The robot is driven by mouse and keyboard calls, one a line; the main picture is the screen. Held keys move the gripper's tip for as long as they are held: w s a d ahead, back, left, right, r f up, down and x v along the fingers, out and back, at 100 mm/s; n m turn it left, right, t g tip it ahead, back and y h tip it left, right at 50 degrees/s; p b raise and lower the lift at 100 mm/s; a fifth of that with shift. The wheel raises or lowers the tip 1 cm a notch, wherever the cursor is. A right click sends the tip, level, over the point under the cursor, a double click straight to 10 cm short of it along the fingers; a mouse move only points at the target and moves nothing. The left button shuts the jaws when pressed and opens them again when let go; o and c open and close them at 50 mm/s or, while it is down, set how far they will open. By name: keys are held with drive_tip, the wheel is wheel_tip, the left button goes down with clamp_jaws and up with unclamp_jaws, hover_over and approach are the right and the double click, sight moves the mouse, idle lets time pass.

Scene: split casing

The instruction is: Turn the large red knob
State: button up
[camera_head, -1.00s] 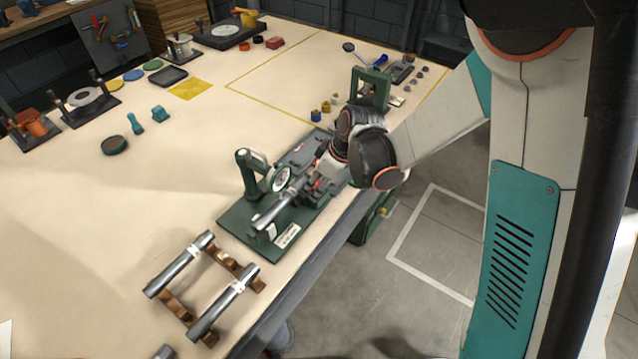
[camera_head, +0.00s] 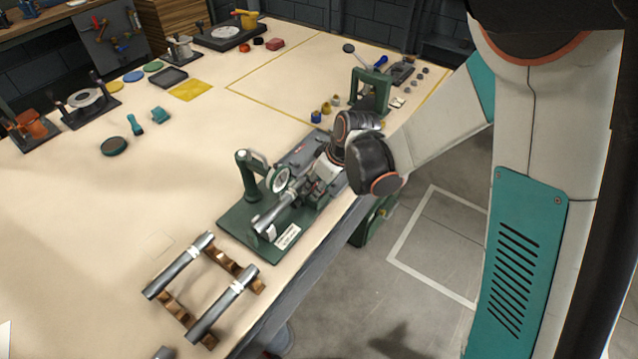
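A green bench fixture (camera_head: 238,222) with a round dial gauge (camera_head: 280,179) and a grey metal shaft (camera_head: 272,215) stands near the table's front edge. My gripper (camera_head: 316,187) is low over the right end of this fixture, by the end of the shaft. Small red parts show around my fingers, but I cannot tell whether they belong to a knob or to the gripper. I cannot make out a large red knob; my gripper and wrist cover part of the fixture. The fingers are too small and overlapped to tell open from shut.
A wooden rack (camera_head: 233,262) with two metal cylinders lies at the front left of the fixture. A green press (camera_head: 369,92) and small coloured parts stand behind my wrist. The table's left middle is mostly clear. Its front edge runs beside my arm.

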drive_tip(key=m+h, duration=0.1)
drive_tip(key=m, duration=0.2)
drive_tip(key=m+t+h+b, duration=0.1)
drive_tip(key=m, duration=0.2)
drive_tip(key=shift+s+a, duration=0.1)
drive_tip(key=shift+a, duration=0.05)
idle(0.4)
drive_tip(key=o, duration=1.1)
